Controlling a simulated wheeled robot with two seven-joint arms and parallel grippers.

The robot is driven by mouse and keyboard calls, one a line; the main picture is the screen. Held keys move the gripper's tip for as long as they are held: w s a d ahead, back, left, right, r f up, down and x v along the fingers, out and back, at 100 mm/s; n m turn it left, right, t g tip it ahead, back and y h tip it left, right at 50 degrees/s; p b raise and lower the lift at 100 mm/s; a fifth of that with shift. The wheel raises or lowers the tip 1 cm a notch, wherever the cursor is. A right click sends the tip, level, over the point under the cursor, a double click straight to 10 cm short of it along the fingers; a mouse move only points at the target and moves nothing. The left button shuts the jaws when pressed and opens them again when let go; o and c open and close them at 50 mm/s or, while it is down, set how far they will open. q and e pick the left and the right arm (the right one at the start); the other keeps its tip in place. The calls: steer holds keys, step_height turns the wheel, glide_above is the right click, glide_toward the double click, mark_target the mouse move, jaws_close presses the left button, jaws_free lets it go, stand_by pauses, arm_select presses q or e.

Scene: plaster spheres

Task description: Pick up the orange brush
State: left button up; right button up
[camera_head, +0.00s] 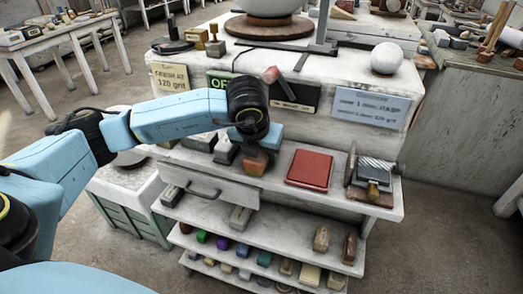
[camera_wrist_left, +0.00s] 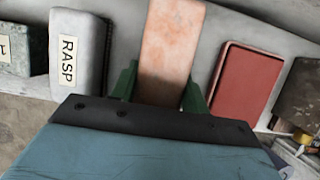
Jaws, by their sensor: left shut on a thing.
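The orange brush (camera_wrist_left: 172,45) shows in the left wrist view as a pale orange, worn block between my left gripper's green fingers (camera_wrist_left: 158,90). In the head view the brush (camera_head: 256,162) is at the middle shelf, just under my left gripper (camera_head: 252,145), and the wrist partly covers it. The gripper is shut on the brush. I cannot tell whether the brush still touches the shelf. My right gripper is not in view.
A red box (camera_head: 310,170) lies right of the brush on the shelf (camera_head: 345,203). A grey block labelled RASP (camera_wrist_left: 78,55) stands to the left. Signs hang behind, including a blue one (camera_head: 370,107). A white sphere (camera_head: 387,58) sits on top. Lower shelves hold several small blocks.

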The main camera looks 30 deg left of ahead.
arm_select(q)
steer(key=shift+s+r, duration=0.1)
steer(key=shift+r, duration=0.25)
step_height(320, 180, up, 7)
steer(key=shift+d+f+p, duration=0.1)
steer(key=shift+f+p, duration=0.05)
steer(key=shift+p, duration=0.15)
steer(key=s+d+p, duration=0.2)
steer(key=s+p, duration=0.5)
steer(key=s, duration=0.2)
steer(key=s+d+p, duration=0.2)
steer(key=s+p, duration=0.6)
steer(key=s, duration=0.2)
steer(key=shift+s+d+f, duration=0.15)
steer(key=shift+d+f, duration=0.05)
steer(key=shift+d, duration=0.05)
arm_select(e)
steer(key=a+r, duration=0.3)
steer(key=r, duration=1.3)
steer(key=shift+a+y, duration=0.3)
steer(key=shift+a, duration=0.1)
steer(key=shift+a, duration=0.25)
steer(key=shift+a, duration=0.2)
